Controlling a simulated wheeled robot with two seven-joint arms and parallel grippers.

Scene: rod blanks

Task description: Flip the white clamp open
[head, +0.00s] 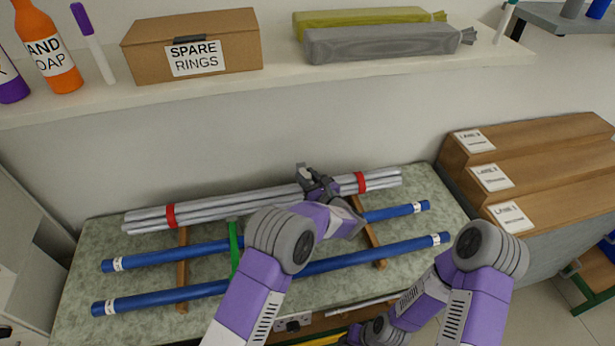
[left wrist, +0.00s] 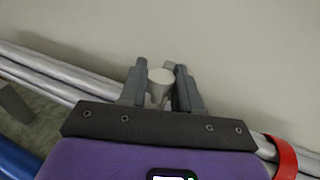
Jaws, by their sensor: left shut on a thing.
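The white clamp (left wrist: 160,83) shows as a pale, rounded piece between the fingers of my left gripper in the left wrist view. In the head view, a small light part of it (head: 305,173) shows at the left gripper (head: 312,180). The left gripper is shut on it, over the bundle of grey rods (head: 240,205). The bundle lies along the back of the bench with a red band (head: 171,215) near its left end and another (head: 361,182) to the right. My fingers and wrist hide much of the clamp, so its hinge position cannot be told.
Two blue rods, a rear one (head: 175,254) and a front one (head: 375,259), lie across wooden strips on the green bench top (head: 85,262). A green strap (head: 234,245) crosses between them. A shelf (head: 285,82) overhangs behind. Stepped wooden lanes (head: 540,155) stand right.

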